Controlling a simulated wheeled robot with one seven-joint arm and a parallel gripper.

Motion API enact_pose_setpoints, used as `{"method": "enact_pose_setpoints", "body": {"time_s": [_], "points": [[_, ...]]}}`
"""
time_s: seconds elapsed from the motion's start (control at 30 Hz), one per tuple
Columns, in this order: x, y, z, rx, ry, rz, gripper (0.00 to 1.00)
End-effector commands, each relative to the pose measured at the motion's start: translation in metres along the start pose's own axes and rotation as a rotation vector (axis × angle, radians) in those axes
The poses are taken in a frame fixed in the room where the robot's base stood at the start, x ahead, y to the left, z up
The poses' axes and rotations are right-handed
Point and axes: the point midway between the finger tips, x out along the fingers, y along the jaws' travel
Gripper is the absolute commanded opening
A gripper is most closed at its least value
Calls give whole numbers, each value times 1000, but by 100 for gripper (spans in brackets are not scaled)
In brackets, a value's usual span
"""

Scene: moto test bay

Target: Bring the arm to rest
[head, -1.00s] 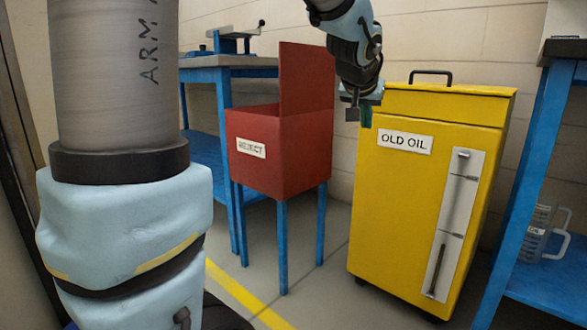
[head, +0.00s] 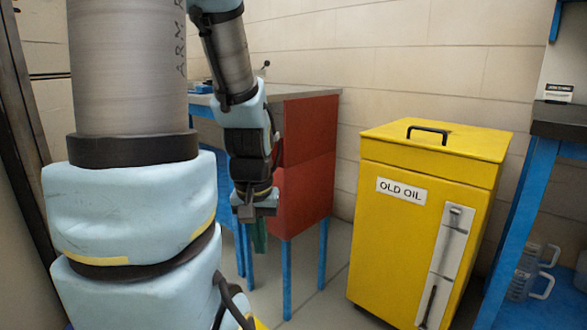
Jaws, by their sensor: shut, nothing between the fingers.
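My arm hangs down at the left of the middle in the head view, with its wrist bent downward. My gripper (head: 259,234) is at its lower end, small in the picture, with its greenish fingers pointing down. It is shut with nothing seen in it. It is in front of the red bin (head: 308,195) on blue legs and hides that bin's left part and its label. I cannot tell how far the gripper is from the bin.
A yellow bin labelled "OLD OIL" (head: 380,245) stands right of the middle with its lid down. A blue bench (head: 207,112) is behind my arm. A blue shelf (head: 530,190) with clear jugs (head: 530,275) is at the right edge. Floor shows between the bins.

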Motion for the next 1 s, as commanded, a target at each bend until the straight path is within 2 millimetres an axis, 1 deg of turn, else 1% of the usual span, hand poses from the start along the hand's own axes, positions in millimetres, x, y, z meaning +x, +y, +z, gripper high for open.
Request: {"method": "enact_pose_setpoints", "body": {"time_s": [0.03, 0.17, 0.2, 0.7, 0.8, 0.9, 1.0], "points": [[-25, 0, -4, 0, 1, 0, 0], [-64, 0, -9, 0, 1, 0, 0], [-78, 0, -11, 0, 2, 0, 0], [-232, 1, -33, 1, 2, 0, 0], [-262, 1, -37, 1, 2, 0, 0], [-288, 1, -40, 1, 2, 0, 0], [-305, 1, -43, 1, 2, 0, 0]]}}
